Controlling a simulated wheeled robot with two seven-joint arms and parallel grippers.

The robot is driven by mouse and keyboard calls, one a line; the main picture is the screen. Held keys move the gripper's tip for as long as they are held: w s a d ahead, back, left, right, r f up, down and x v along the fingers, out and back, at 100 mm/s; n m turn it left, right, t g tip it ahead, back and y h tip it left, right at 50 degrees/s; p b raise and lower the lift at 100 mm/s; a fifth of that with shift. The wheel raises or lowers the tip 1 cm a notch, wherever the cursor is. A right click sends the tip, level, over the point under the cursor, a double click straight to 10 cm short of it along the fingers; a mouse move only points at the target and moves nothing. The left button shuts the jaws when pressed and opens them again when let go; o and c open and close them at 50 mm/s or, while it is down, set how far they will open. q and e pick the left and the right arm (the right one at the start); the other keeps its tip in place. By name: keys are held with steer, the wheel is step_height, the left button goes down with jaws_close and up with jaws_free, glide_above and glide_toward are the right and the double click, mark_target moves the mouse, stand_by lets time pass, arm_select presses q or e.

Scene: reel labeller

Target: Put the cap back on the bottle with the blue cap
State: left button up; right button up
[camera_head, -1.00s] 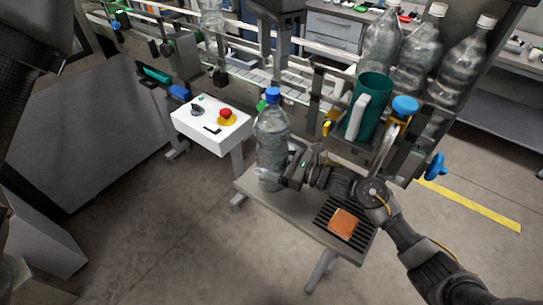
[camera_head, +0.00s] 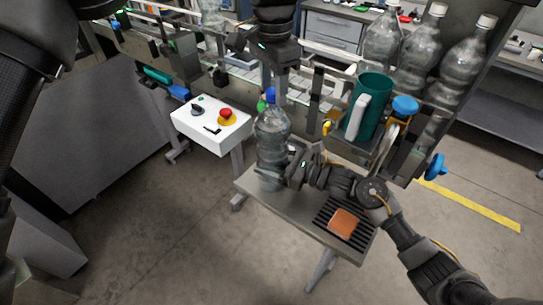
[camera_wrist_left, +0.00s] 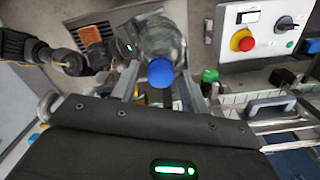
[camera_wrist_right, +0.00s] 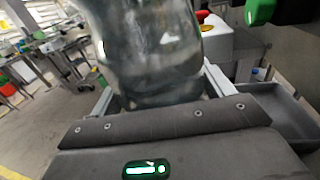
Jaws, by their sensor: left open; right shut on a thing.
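The clear bottle (camera_head: 271,150) stands upright at the left end of the small grey table (camera_head: 254,190). A blue cap (camera_head: 270,95) sits at its top; how firmly it is seated cannot be told. In the left wrist view the cap (camera_wrist_left: 160,73) shows from above, over the bottle's neck. My right gripper (camera_head: 284,176) is shut on the bottle's lower body, which fills the right wrist view (camera_wrist_right: 150,50). My left gripper (camera_head: 275,90) is open above the bottle, pointing down. One finger partly covers the cap in the head view; contact cannot be told.
A white control box (camera_head: 211,125) with a red button is left of the bottle. A teal jug (camera_head: 368,108) and several white-capped bottles (camera_head: 418,55) stand at right. An orange block (camera_head: 343,222) lies on the table's slotted grate. The conveyor runs behind.

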arm_select(q)
jaws_close()
steer(key=m, duration=1.5)
steer(key=shift+w+a+m, duration=0.1)
steer(key=shift+a+m, duration=0.05)
steer(key=shift+m, duration=0.15)
steer(key=m, duration=1)
steer(key=shift+w, duration=0.1)
steer(key=m, duration=0.5)
steer(key=shift+m, duration=0.3)
steer(key=m, duration=0.3)
steer(key=shift+w, duration=0.1)
steer(key=shift+o, duration=0.7)
jaws_free()
arm_select(e)
steer(key=shift+r, duration=0.25)
